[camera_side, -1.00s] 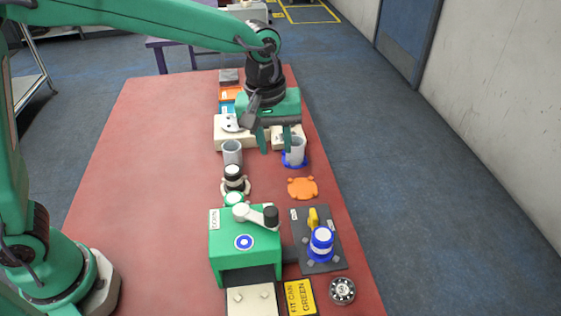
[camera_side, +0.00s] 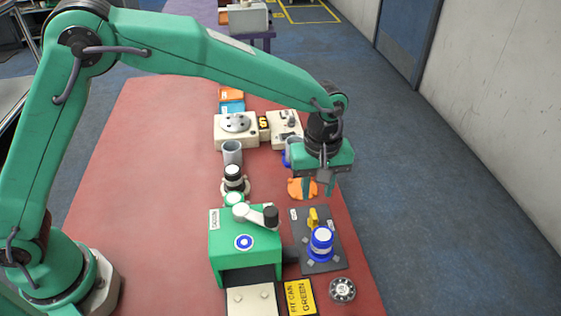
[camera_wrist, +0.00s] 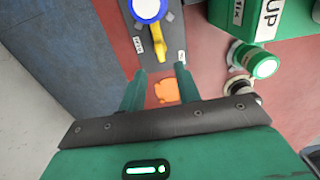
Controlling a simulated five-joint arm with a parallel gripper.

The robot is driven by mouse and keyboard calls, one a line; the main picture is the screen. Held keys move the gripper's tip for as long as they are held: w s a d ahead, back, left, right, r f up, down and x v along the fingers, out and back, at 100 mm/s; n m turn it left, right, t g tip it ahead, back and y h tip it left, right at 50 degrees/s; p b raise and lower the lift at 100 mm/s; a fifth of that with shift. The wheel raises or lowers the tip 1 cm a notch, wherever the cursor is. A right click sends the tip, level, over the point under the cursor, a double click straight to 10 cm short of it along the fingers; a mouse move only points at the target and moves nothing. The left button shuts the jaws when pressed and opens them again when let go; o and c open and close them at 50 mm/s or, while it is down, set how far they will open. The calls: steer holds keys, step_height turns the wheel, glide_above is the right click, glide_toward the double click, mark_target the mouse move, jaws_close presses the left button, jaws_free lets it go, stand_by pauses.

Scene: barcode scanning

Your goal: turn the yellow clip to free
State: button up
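The yellow clip (camera_side: 313,217) stands on a dark grey plate (camera_side: 332,262), just behind a blue can with a white top (camera_side: 321,241). In the wrist view the yellow clip (camera_wrist: 158,42) runs down from the blue can (camera_wrist: 149,9), between two small white labels on the plate. The label words are too small to read. My gripper (camera_side: 320,188) hangs above the orange holder (camera_side: 299,188), behind the clip and apart from it. In the wrist view its two fingers (camera_wrist: 160,75) are spread with nothing between them.
A green box (camera_side: 243,243) with a grey lever stands left of the plate. A round dial (camera_side: 342,289) and a yellow sign (camera_side: 300,297) lie in front.

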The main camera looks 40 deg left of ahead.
mark_target(314, 213)
steer(key=shift+f, duration=3.6)
jaws_close()
